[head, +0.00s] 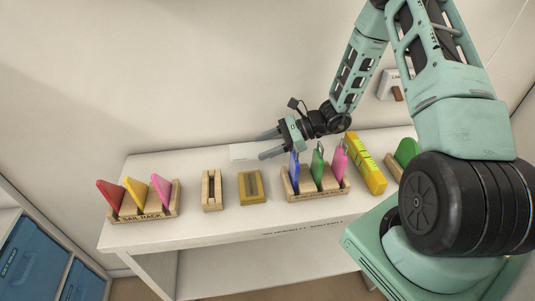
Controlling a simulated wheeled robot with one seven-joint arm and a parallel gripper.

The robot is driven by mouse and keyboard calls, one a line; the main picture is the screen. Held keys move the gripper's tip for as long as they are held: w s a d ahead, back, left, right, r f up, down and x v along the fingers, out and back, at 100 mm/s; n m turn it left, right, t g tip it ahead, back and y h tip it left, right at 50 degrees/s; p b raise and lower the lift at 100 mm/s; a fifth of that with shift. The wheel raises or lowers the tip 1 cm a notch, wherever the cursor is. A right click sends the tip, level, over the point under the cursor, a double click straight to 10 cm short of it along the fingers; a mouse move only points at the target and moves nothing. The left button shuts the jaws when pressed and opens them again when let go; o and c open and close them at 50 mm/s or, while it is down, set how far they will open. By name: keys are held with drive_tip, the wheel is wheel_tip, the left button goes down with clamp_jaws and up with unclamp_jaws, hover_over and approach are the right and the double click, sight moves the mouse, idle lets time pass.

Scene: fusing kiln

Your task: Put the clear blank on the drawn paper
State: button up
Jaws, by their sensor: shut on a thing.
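My gripper (264,146) is above the back of the white bench, its two fingers pointing left and some way apart. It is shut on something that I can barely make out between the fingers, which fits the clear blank. A white sheet of paper (238,152) lies at the back of the bench, just left of and below the fingers in the picture. No drawing on it can be read from here, and its right part is hidden by the gripper.
On the bench (150,234) stand a sail rack (145,215) with red, yellow and pink pieces, a slotted wooden block (212,204), a yellow-brown box (250,188), a second rack (318,195) with blue, green and pink pieces, and a yellow level (366,165). Blue drawers (33,258) are at left.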

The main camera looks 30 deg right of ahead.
sight(266, 161)
drive_tip(key=shift+f+p, duration=0.35)
drive_tip(key=shift+f, duration=1.5)
drive_tip(key=shift+f, duration=0.15)
drive_tip(key=o, duration=1)
drive_tip(key=shift+c, duration=0.2)
